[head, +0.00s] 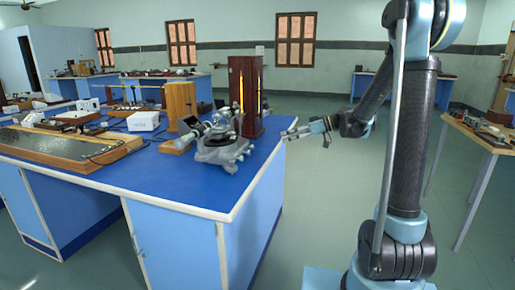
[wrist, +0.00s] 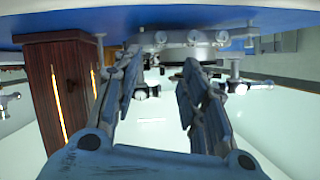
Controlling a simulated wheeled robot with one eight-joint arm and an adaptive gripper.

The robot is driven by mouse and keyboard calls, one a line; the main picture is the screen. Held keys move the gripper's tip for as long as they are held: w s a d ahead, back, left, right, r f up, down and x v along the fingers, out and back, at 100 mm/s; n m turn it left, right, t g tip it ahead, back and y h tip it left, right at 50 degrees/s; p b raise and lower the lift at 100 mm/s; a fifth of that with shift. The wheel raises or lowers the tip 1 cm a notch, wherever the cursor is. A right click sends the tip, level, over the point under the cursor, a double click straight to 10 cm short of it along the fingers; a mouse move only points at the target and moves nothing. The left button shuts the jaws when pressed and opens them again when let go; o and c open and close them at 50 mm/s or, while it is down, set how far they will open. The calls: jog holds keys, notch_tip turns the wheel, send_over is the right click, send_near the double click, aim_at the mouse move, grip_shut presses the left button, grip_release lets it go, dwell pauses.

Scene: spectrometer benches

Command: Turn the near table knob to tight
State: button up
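The spectrometer (head: 222,148), a grey metal instrument with a round table and tripod base, stands near the blue bench's right corner. Its grey metal underside parts also show at the top of the wrist view (wrist: 185,40). My gripper (head: 290,134) is just off the bench's right edge, to the right of the spectrometer and apart from it in the head view. In the wrist view my gripper (wrist: 157,75) has its two fingers spread, with nothing clasped. Small dark and silver knobs (wrist: 143,92) show between and beyond the fingers. I cannot tell which one is the near table knob.
A dark wooden box with a glowing slit (head: 245,97) stands behind the spectrometer and fills the wrist view's left side (wrist: 68,90). A lighter wooden block (head: 180,103) stands to the left. The blue bench top (head: 165,185) is clear in front. Floor is open on the right.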

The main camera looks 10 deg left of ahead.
aim_at(252, 147)
jog(key=x, duration=1.5)
jog(key=shift+a, duration=0.25)
grip_shut()
